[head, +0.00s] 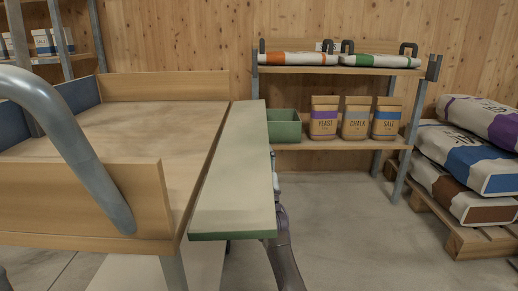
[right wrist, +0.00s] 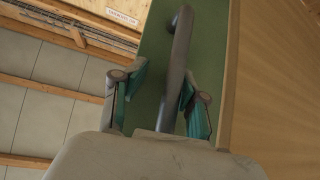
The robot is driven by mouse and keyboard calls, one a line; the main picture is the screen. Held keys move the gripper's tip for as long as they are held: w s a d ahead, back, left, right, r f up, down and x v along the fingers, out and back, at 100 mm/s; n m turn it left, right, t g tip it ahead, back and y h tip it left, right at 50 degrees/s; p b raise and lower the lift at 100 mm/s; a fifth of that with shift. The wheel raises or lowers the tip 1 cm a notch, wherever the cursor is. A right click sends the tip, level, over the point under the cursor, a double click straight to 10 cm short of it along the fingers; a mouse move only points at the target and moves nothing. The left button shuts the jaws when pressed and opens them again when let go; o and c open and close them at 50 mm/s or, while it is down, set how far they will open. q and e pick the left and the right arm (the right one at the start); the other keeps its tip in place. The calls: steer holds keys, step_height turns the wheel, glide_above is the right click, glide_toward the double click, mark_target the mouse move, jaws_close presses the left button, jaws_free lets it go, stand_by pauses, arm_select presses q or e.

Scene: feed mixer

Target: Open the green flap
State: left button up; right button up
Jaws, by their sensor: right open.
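The green flap (head: 232,170) is a long panel along the right side of a wooden-walled box in the head view. Its pale upper face lies about level, and its green edge faces me. In the right wrist view its green face (right wrist: 150,60) carries a grey bar handle (right wrist: 180,50). My right gripper (right wrist: 163,85) is open, with one teal-padded finger on each side of the handle. I cannot tell whether a finger touches it. In the head view my right arm passes under the flap, which hides the gripper. My left gripper is not in view.
The box (head: 90,205) has a thick grey curved tube (head: 75,145) at its near left. A shelf (head: 335,145) behind holds a green bin (head: 284,126), several labelled bags and two sacks. Large sacks lie on a pallet (head: 462,238) at right. The floor before the shelf is clear.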

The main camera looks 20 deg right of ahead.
steer(key=v, duration=1.1)
steer(key=shift+s, duration=0.15)
steer(key=shift+a+f, duration=0.1)
